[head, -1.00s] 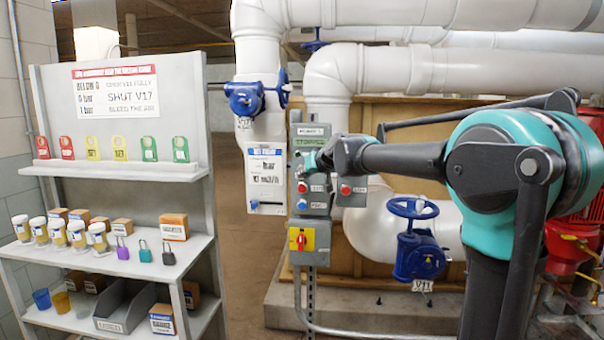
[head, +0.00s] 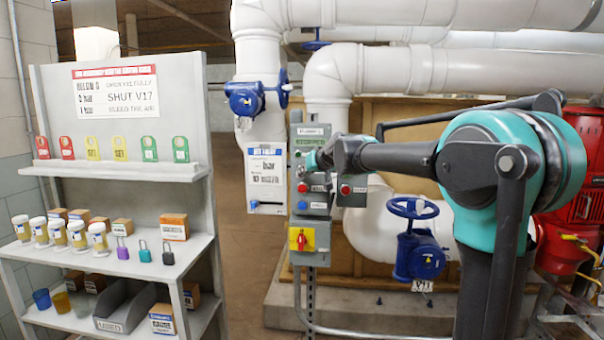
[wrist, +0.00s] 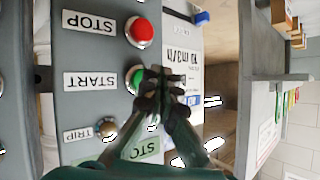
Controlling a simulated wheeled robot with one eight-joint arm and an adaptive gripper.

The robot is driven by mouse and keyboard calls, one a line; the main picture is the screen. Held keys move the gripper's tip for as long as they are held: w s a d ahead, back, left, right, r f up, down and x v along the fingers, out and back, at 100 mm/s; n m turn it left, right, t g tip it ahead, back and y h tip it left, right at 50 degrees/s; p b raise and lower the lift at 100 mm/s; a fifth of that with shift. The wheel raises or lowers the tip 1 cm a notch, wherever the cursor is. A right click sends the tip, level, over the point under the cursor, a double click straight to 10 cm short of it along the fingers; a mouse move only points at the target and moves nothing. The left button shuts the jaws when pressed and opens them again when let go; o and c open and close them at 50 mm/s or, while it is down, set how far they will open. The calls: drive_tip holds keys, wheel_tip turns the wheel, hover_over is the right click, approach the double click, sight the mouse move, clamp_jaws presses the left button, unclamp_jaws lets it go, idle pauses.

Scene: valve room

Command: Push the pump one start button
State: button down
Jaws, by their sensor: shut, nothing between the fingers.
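The grey pump control panel (head: 297,215) stands in the middle of the head view; its small header is too blurred to read surely. In the wrist view the panel shows upside down, with a green button (wrist: 133,80) beside the START label (wrist: 90,82). A red button (wrist: 140,31) sits beside the STOP label (wrist: 88,22). My gripper (wrist: 165,76) is shut and empty, its fingertips at the green button's right edge in the picture. I cannot tell whether they touch it. The green display (wrist: 143,149) shows letters beginning "STO", partly hidden by my gripper.
A small TRIP lamp (wrist: 106,127) is near my gripper. A yellow plate with a red switch (head: 302,240) is lower on the panel. A blue valve wheel (head: 413,208) stands right of it. A shelf unit (head: 120,170) is left, with open floor between.

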drive_tip(key=shift+w, duration=0.1)
idle(0.7)
drive_tip(key=shift+w, duration=0.35)
drive_tip(key=shift+w, duration=0.45)
idle(0.8)
drive_tip(key=shift+s, duration=0.9)
drive_tip(key=shift+s+a, duration=0.1)
drive_tip(key=shift+s, duration=2.4)
